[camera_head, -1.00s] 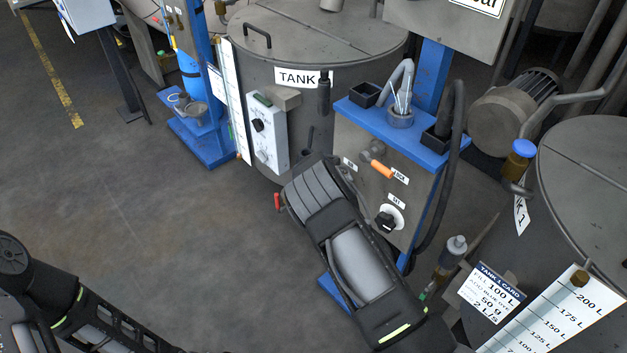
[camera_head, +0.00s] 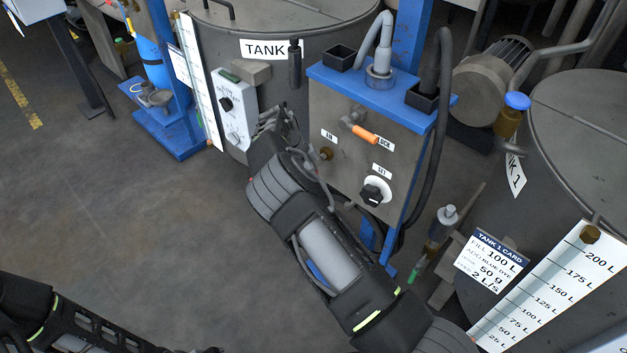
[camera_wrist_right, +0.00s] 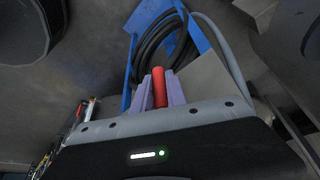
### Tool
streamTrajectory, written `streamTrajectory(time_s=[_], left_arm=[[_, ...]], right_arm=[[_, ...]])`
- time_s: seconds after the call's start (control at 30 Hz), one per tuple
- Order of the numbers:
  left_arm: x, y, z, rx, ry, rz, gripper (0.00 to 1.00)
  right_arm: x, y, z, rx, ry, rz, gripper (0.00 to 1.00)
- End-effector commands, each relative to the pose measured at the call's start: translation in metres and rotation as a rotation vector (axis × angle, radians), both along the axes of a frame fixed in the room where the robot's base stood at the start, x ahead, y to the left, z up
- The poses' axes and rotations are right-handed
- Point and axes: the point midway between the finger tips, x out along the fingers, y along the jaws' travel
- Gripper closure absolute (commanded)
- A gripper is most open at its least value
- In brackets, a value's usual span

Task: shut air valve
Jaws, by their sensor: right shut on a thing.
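In the right wrist view, the purple fingers of my right gripper (camera_wrist_right: 160,92) are shut on a red handle (camera_wrist_right: 159,88). In the head view, my right arm reaches up the left side of the grey control panel (camera_head: 355,175), covering the handle. A brass fitting (camera_head: 326,153) shows beside my wrist, below a small label (camera_head: 329,136) too small to read surely. What the red handle is fixed to is hidden. The panel also bears an orange lever (camera_head: 365,134) and a black knob (camera_head: 372,194). My left gripper is out of the picture; only its arm shows.
A tank (camera_head: 330,30) stands behind, with a white control box (camera_head: 233,110) on its side. Another tank (camera_head: 590,130) with a level scale (camera_head: 545,290) stands right. A black hose (camera_head: 438,150) hangs by the panel. The floor at left is clear.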

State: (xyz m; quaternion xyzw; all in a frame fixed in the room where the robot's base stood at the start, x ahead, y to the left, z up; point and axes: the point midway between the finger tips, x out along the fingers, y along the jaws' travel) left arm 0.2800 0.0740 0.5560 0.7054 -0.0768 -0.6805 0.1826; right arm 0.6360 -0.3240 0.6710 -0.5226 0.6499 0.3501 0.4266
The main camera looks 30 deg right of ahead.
Motion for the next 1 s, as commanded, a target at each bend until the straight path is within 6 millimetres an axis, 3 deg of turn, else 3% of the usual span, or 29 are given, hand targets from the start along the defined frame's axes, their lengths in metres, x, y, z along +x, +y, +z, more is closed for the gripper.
streamTrajectory(time_s=[0.23,0.27,0.5,0.83,1.0], left_arm=[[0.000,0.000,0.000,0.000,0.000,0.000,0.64],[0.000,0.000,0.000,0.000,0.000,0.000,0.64],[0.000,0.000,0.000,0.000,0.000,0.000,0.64],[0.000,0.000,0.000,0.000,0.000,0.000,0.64],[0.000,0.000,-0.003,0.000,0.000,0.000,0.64]], right_arm=[[-0.002,0.000,-0.002,0.001,0.007,-0.001,1.00],[-0.002,0.000,-0.002,0.001,0.007,-0.001,0.81],[-0.001,0.000,-0.001,0.001,0.005,-0.001,0.62],[0.000,0.001,0.002,0.001,0.002,0.000,0.61],[0.002,0.008,0.018,0.003,-0.001,0.000,0.61]])
